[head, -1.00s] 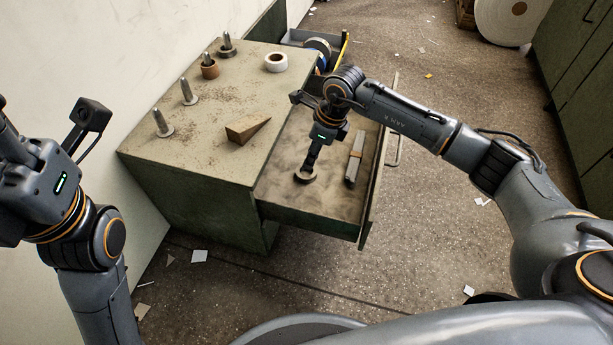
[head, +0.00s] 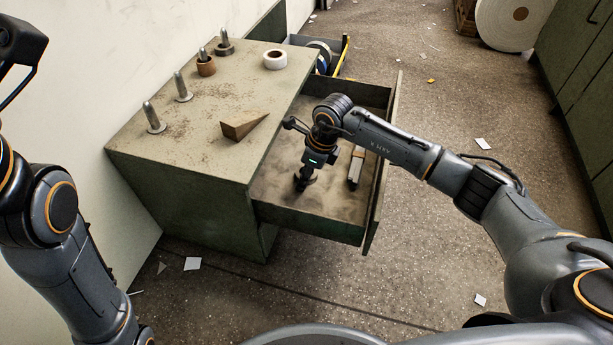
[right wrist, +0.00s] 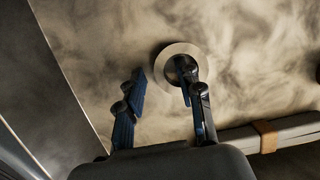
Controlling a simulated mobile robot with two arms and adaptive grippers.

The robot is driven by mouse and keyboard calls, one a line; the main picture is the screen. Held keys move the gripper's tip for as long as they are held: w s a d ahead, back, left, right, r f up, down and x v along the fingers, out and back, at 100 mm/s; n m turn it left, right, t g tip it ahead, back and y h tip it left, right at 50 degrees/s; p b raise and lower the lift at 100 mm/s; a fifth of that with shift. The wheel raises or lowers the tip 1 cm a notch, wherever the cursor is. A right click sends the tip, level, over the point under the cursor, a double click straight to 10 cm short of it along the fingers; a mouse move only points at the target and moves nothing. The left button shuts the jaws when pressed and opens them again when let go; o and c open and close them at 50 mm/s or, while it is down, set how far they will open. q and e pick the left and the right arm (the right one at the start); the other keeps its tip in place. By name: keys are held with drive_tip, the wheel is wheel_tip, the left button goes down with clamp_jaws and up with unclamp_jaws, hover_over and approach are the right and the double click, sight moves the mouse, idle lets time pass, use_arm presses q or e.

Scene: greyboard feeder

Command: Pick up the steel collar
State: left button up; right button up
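The steel collar (right wrist: 163,60) is a flat pale ring with a dark hole, lying on the dusty floor of the open drawer (head: 308,226). My right gripper (right wrist: 163,75) points down over it with its two fingers apart. In the right wrist view one fingertip overlaps the collar's hole and the other is just outside its rim to the left. I cannot tell whether either finger touches it. In the head view the right gripper (head: 302,184) mostly hides the collar. My left gripper is out of the picture; only its arm shows at the left.
A grey bar with a tan band (head: 355,168) lies in the drawer beside my right gripper. The cabinet top (head: 160,165) holds a wooden wedge (head: 243,125), a white tape roll (head: 275,59) and several upright pegs. The drawer walls stand close around the gripper.

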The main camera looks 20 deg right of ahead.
drive_tip(key=shift+c, duration=0.4)
clamp_jaws()
drive_tip(key=shift+r, duration=0.1)
drive_tip(key=shift+r, duration=0.15)
